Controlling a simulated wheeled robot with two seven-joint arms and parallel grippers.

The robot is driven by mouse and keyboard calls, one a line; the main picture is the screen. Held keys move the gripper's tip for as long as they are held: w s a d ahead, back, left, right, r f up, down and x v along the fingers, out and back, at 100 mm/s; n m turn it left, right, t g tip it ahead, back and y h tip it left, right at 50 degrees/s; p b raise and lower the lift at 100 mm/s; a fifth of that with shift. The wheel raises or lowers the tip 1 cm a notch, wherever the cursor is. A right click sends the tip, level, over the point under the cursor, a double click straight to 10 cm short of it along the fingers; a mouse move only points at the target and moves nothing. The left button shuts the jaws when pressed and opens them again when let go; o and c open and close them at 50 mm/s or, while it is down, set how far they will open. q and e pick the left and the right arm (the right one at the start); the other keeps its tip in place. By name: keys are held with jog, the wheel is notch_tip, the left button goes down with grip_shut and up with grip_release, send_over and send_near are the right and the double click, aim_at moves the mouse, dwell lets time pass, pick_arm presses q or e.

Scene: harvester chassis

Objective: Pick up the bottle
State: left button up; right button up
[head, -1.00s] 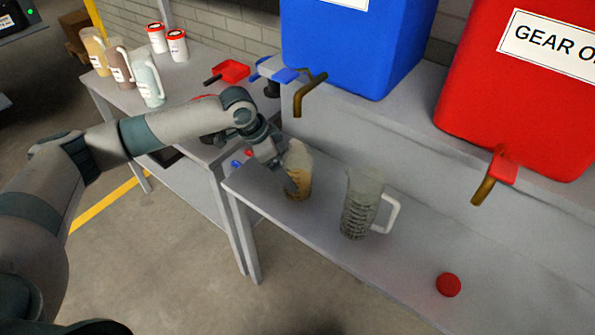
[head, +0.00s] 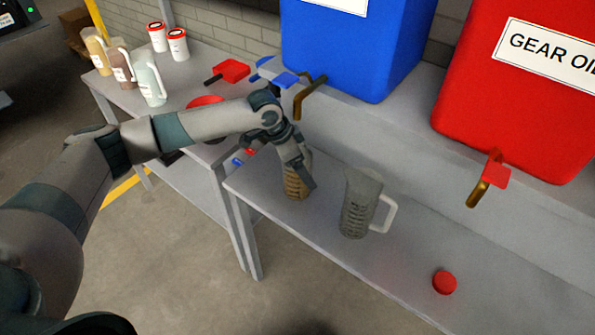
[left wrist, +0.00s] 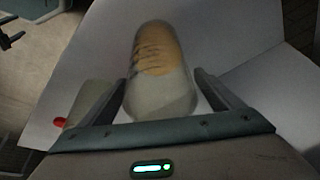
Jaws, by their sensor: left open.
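A bottle (head: 294,188) with tan-brown contents stands on the grey bench, partly hidden behind my left gripper. My left gripper (head: 296,178) is at the bottle from above and in front. In the left wrist view the bottle (left wrist: 160,75) shows as a pale, rounded shape with a tan part, between the two open fingers of my left gripper (left wrist: 162,92). Gaps seem to show between the bottle and the fingers; I cannot tell whether either touches. My right gripper is not in view.
A grey measuring jug (head: 360,203) with a white handle stands right of the bottle. A red cap (head: 444,282) lies further right. The blue tank (head: 350,50) and red tank (head: 510,90) stand behind, their taps overhanging. Jugs and tubs occupy the left table (head: 190,85).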

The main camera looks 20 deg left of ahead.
pick_arm(q)
jog(key=shift+c, duration=0.6)
jog(key=c, duration=1.4)
jog(key=shift+r, duration=0.15)
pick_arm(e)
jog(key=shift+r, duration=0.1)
